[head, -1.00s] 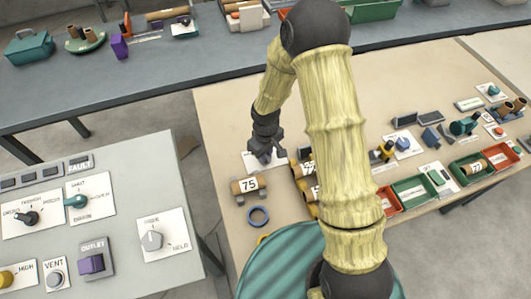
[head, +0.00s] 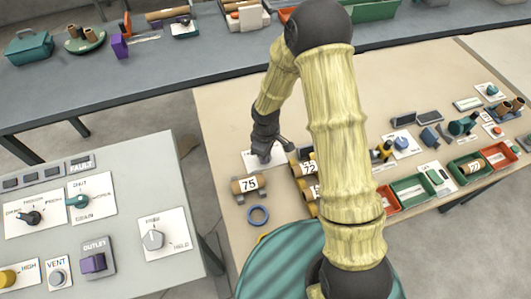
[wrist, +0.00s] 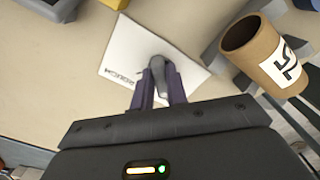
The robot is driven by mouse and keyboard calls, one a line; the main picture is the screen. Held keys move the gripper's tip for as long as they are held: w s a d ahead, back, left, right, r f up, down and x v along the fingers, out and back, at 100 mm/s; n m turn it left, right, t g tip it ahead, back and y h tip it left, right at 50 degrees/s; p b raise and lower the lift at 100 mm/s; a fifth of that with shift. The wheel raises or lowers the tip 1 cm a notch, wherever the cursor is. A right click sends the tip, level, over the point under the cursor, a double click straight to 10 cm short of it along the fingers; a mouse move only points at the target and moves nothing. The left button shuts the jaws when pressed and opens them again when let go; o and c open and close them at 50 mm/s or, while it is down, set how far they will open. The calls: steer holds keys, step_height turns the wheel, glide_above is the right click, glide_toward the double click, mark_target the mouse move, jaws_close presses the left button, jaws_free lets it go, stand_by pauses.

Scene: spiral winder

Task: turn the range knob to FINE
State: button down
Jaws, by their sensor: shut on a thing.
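The range knob (wrist: 160,70) is a grey knob on a white plate (wrist: 128,50), seen in the wrist view. A label on the plate, upside down here, seems to read ROUGH; no FINE label is visible. My gripper (wrist: 161,80) is shut on the knob, one purple finger on each side. The fingers and my gripper body hide part of the plate. In the head view my gripper (head: 264,157) is low over the same white plate (head: 250,162) on the beige table; the knob is hidden there.
A cardboard tube marked 75 (head: 246,184) lies close by in a grey holder; it also shows at the wrist view's right (wrist: 252,45). More tubes (head: 306,169) are to the right. A blue ring (head: 258,215) lies in front. A grey control panel (head: 130,160) is at left.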

steer(key=c, duration=1.4)
jaws_free()
steer(key=shift+r, duration=0.15)
step_height(320, 180, up, 17)
steer(key=s+d+r+m+t, duration=0.2)
steer(key=s+d+m, duration=1)
steer(key=d, duration=0.1)
steer(key=shift+r+t, duration=0.3)
steer(key=shift+r, duration=0.05)
steer(key=shift+d, duration=0.1)
